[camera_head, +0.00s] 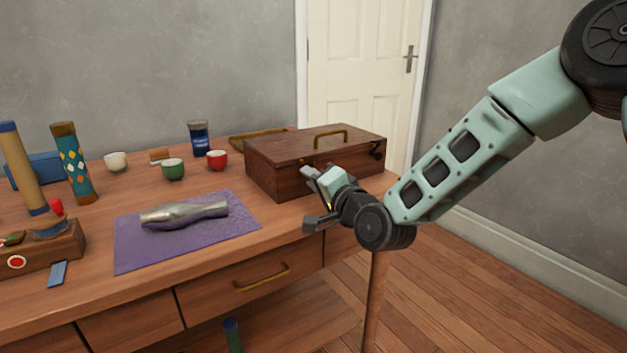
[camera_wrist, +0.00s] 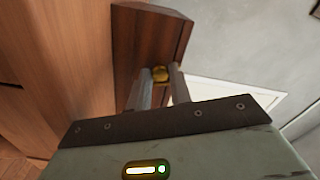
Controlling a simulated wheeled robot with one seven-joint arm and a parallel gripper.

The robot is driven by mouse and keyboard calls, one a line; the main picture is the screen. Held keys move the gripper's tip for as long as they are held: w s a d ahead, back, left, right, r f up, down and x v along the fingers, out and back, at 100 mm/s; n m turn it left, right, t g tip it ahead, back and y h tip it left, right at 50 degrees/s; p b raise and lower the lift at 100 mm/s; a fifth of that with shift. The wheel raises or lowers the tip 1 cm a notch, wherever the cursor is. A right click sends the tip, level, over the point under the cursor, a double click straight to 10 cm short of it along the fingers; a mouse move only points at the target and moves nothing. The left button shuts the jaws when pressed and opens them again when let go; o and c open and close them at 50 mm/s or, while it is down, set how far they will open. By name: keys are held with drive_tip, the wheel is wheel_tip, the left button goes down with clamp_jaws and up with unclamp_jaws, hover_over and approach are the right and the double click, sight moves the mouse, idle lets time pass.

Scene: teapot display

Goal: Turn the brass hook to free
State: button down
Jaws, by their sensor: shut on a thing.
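A brass piece (camera_wrist: 160,73), which looks like the hook, sits between my two fingertips in the wrist view, against the dark wooden box (camera_wrist: 152,42). My gripper (camera_wrist: 161,78) is shut on it. Only its rounded top shows, so I cannot tell which way it is turned. In the head view the box (camera_head: 275,168) stands closed at the right end of the table, and my gripper (camera_head: 311,177) is at its front face. The hook is hidden behind my gripper there.
A brass handle (camera_head: 330,135) arches over the box lid. Left of the box are a red cup (camera_head: 217,160), a green cup (camera_head: 173,170) and a blue jar (camera_head: 199,138). A silver object (camera_head: 185,213) lies on a purple cloth (camera_head: 135,254). A patterned cylinder (camera_head: 73,164) stands farther left.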

drive_tip(key=c, duration=1.3)
unclamp_jaws()
drive_tip(key=shift+s+d, duration=0.1)
drive_tip(key=p+v, duration=1.2)
drive_tip(key=v, duration=0.5)
drive_tip(key=shift+d+p, duration=0.1)
drive_tip(key=shift+p, duration=0.2)
drive_tip(key=shift+s, duration=0.1)
